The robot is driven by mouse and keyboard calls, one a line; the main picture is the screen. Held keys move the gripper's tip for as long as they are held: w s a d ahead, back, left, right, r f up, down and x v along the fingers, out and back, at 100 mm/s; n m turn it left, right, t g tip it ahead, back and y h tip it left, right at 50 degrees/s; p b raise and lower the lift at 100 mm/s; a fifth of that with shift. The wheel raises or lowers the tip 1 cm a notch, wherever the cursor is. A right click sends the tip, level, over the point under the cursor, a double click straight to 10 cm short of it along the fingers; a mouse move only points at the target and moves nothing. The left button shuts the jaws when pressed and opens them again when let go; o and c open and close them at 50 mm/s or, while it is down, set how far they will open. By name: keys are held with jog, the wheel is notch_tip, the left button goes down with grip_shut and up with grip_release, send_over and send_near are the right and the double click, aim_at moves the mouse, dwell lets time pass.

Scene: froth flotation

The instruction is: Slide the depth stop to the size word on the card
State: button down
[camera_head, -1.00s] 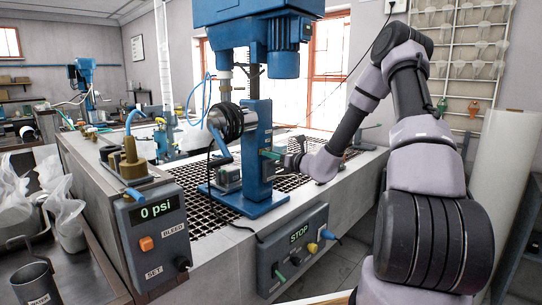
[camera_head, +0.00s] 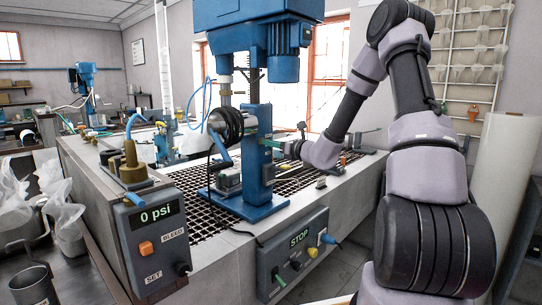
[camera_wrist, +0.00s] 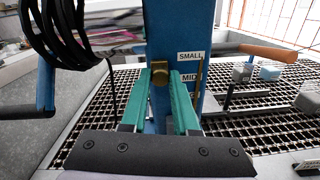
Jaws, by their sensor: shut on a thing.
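The brass depth stop (camera_wrist: 160,73) is a small block on the front of the blue column (camera_wrist: 182,30) of the machine. My gripper (camera_wrist: 160,88) has its green fingers closed around the stop, one on each side. Size labels run down the column's right side: SMALL (camera_wrist: 190,56) on top, MID (camera_wrist: 188,77) below, and a lower one mostly hidden by a finger. In the picture the stop is between the SMALL and MID heights; its exact setting is unclear. In the head view my gripper (camera_head: 278,145) meets the column from the right. I cannot make out a card with a size word.
A grated bench top (camera_head: 290,185) surrounds the blue base. A STOP panel (camera_head: 292,252) is on the bench front and a 0 psi box (camera_head: 152,230) stands at left. A coiled black hose (camera_wrist: 60,25) hangs left of the column. An orange-handled tool (camera_wrist: 268,52) and small blocks lie right.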

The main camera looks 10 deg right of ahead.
jog(key=shift+r, duration=0.85)
jog(key=c, duration=0.7)
grip_release()
jog(key=shift+o, duration=0.2)
jog(key=v, duration=1)
jog(key=shift+s+d, duration=0.25)
jog(key=shift+s, duration=0.1)
